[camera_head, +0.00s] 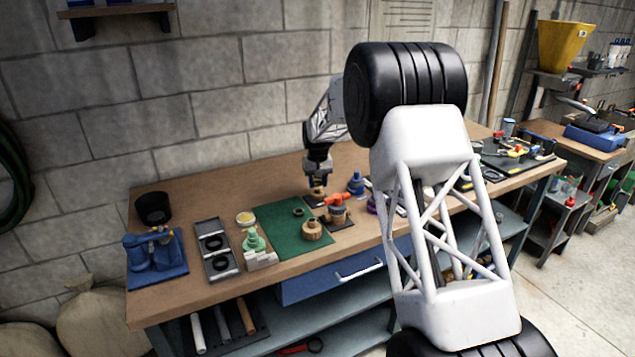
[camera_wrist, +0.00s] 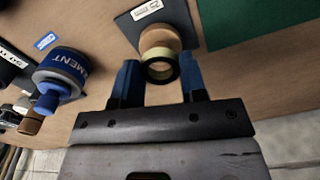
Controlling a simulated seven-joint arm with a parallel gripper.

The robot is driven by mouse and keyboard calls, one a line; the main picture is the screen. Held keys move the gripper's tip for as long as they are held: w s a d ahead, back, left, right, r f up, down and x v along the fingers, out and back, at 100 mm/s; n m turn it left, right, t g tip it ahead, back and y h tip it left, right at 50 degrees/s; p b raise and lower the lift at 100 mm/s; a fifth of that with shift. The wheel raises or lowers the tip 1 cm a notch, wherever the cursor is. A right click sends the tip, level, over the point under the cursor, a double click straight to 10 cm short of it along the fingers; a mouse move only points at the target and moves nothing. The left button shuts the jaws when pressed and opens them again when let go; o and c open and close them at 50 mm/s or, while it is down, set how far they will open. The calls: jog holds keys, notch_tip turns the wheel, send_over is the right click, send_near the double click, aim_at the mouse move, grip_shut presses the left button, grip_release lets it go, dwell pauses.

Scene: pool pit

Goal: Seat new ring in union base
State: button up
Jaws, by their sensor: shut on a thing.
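My gripper (camera_wrist: 159,78) has its two blue fingers closed on either side of a small ring (camera_wrist: 160,72), dark with a pale yellowish rim. Just past the ring is a tan round fitting (camera_wrist: 158,38), which looks like the union base, on a dark plate (camera_wrist: 143,15) with a white label. The ring overlaps the fitting in the wrist view; I cannot tell whether they touch. In the head view my gripper (camera_head: 318,182) points down over the tan fitting (camera_head: 318,192), and the ring cannot be made out. A separate black ring (camera_head: 298,212) lies on the green mat (camera_head: 275,232).
A blue bottle (camera_head: 356,184) stands to the right, also in the wrist view (camera_wrist: 62,70). A tray (camera_head: 212,236) with black rings and a blue vise (camera_head: 155,258) are left.

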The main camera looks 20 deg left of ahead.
jog(key=shift+f, duration=1)
dwell(0.7)
jog(key=o, duration=1.3)
jog(key=shift+r, duration=0.15)
jog(key=shift+r, duration=3.85)
